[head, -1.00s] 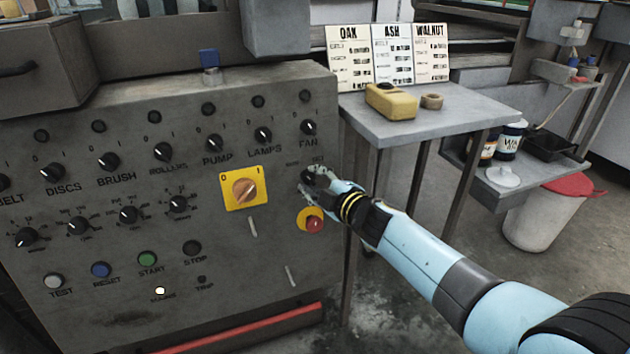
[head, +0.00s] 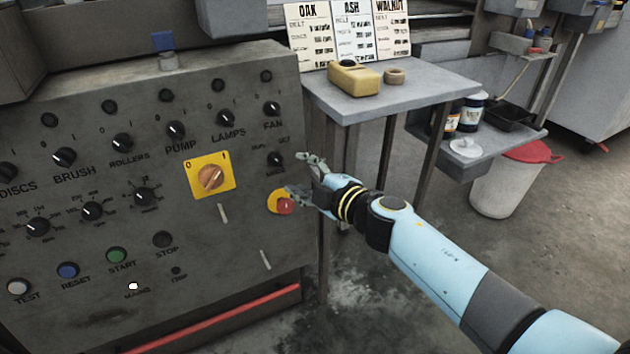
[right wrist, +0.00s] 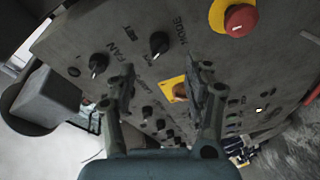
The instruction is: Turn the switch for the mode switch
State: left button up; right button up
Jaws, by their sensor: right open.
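The mode switch (head: 275,159) is a small black knob at the right edge of the grey control panel, below the FAN knob. My left gripper is in neither view.
A red stop button on a yellow base (head: 285,206) sits right below, partly behind a finger. The FAN knob (head: 271,108) is above; a yellow-plated rotary switch (head: 211,177) is left. A grey side table (head: 400,92) stands behind the arm.

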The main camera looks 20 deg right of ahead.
jog(key=v, duration=0.4)
jog(key=shift+s, duration=0.15)
jog(key=s+d+f+m+g+h+p, duration=0.1)
jog(key=s+d+f+m+g+h, duration=0.25)
jog(key=s+f, duration=1)
jog(key=s+d+f+m+g+p, duration=0.1)
jog(key=s+d+f+m+g, duration=0.4)
jog(key=s+f, duration=0.85)
jog(key=s+f+m+g, duration=0.3)
jog(key=s+f, duration=0.2)
jog(key=s, duration=0.8)
jog(key=s+f+m+g+h, duration=0.1)
jog(key=s+f+m+g, duration=0.3)
jog(key=s, duration=1)
jog(key=shift+f, duration=0.4)
